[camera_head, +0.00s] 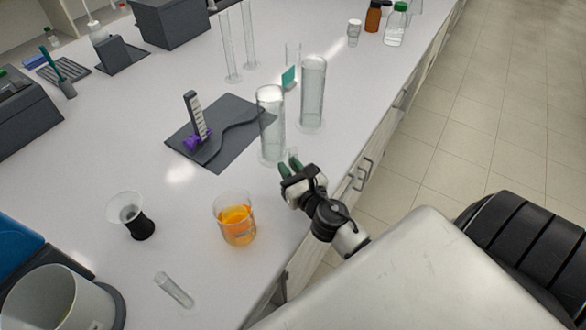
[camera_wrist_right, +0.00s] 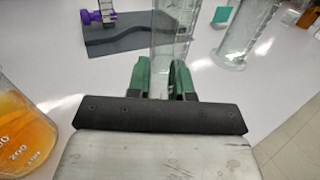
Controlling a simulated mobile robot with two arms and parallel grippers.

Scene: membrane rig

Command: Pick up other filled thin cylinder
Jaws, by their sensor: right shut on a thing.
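A tall clear glass cylinder (camera_head: 270,122) stands upright near the front edge of the bench. My right gripper (camera_head: 293,163) is at its lower part, and the green fingers are shut on it. In the right wrist view the cylinder (camera_wrist_right: 170,42) shows between the two fingers (camera_wrist_right: 160,80). A second tall clear cylinder (camera_head: 313,92) stands behind it to the right, apart from the gripper. Two thinner clear cylinders (camera_head: 226,48) (camera_head: 249,36) stand further back. The fill of the glass is hard to tell. My left gripper is not in view.
A beaker of orange liquid (camera_head: 237,220) stands left of my right gripper. A dark mat (camera_head: 220,150) with a purple-based stand (camera_head: 197,125) lies left of the held cylinder. A small glass tube (camera_head: 174,290) and black-based cup (camera_head: 138,222) are nearer.

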